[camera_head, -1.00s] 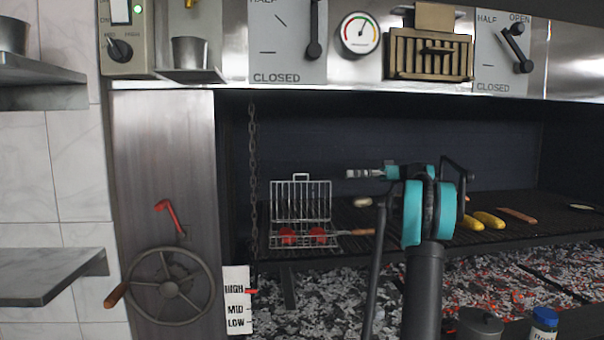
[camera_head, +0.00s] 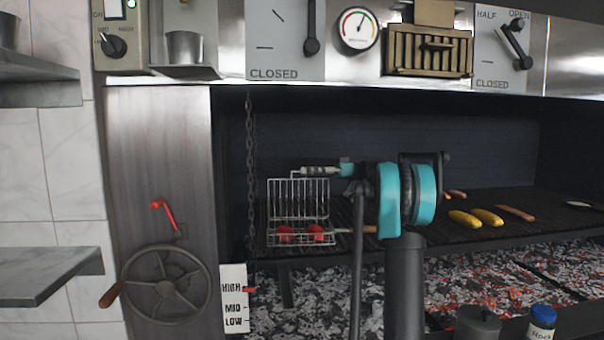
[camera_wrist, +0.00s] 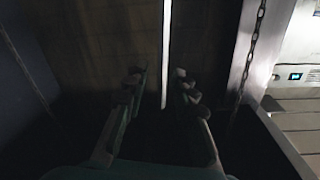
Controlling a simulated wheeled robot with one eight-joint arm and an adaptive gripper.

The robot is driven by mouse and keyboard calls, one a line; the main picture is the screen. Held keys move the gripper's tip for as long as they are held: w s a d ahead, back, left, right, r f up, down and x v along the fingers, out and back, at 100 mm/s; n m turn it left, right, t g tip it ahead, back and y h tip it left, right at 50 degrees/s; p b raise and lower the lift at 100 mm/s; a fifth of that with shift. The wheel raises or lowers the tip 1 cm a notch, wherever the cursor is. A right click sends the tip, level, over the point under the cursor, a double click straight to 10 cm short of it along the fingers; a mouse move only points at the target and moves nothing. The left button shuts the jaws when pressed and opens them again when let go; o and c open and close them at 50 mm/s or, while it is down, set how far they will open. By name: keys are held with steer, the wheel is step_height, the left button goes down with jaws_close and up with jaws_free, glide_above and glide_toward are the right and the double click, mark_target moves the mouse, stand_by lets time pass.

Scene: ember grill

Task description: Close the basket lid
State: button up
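The wire grill basket (camera_head: 272,238) rests on the grate at the left, with two red items (camera_head: 318,233) in it and a brown handle to the right, partly behind my arm. Its wire lid (camera_head: 300,198) stands upright at the back, open. My gripper (camera_head: 302,171) is level with the lid's top edge, by the small wire loop there. Whether it touches the loop I cannot tell. In the wrist view my gripper (camera_wrist: 160,80) has its fingers apart, with nothing clearly held between them. The lid cannot be made out in that dark view.
A hanging chain (camera_head: 250,170) and a spoked wheel (camera_head: 165,285) are left of the basket. Yellow corn (camera_head: 487,217) and a sausage (camera_head: 515,213) lie on the grate (camera_head: 450,236) to the right. Glowing coals are below. A blue-capped jar (camera_head: 542,322) stands at the front right.

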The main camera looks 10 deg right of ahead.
steer(key=shift+a, duration=1.2)
steer(key=shift+c, duration=0.4)
jaws_close()
